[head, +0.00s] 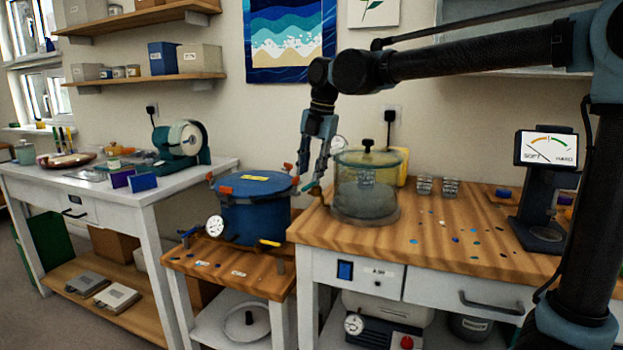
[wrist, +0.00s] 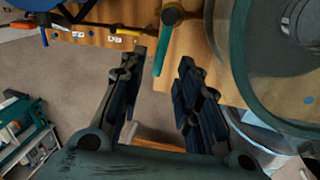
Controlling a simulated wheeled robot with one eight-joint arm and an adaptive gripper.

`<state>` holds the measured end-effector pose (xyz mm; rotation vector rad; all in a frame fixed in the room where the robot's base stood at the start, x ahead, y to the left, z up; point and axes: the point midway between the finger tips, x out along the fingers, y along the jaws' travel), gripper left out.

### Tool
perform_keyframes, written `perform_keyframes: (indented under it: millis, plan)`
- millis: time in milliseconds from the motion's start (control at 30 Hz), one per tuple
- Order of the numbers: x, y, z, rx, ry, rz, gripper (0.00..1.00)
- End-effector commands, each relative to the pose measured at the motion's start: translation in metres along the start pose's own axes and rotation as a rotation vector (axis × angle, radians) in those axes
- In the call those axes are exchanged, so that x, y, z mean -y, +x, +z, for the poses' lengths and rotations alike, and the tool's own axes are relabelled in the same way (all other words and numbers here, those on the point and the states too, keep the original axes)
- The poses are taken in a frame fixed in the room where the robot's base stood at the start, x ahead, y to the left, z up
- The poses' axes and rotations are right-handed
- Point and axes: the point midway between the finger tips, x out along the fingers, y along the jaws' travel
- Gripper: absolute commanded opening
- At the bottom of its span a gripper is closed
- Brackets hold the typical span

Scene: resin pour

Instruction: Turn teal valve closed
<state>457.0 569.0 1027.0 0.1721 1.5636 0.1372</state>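The teal valve handle (wrist: 160,54) is a short teal lever on a round brassy pivot at the table's edge, beside the glass vacuum chamber. In the head view the teal handle (head: 308,185) is small and partly hidden by the fingers. My gripper (head: 312,178) points down at the left side of the chamber. In the wrist view my gripper (wrist: 158,72) is open, one finger on each side of the lever's free end. A gap shows on both sides of the lever; I cannot tell the fingers' exact height relative to it.
The glass chamber (head: 367,205) stands close to the right of my gripper. A blue pressure pot (head: 252,222) with orange clamps and a yellow lever (head: 269,242) stands on a lower bench to the left. Small cups (head: 437,187) and a hardness gauge (head: 546,150) are further right.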

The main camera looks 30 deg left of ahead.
Motion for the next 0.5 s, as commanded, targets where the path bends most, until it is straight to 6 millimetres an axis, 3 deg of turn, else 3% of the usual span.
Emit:
perform_keyframes:
  millis: [300,500]
  plan:
    - [0.0,-0.058,0.001,0.0,0.0,0.0,0.31]
    - [0.0,-0.078,0.001,0.0,0.0,0.0,0.31]
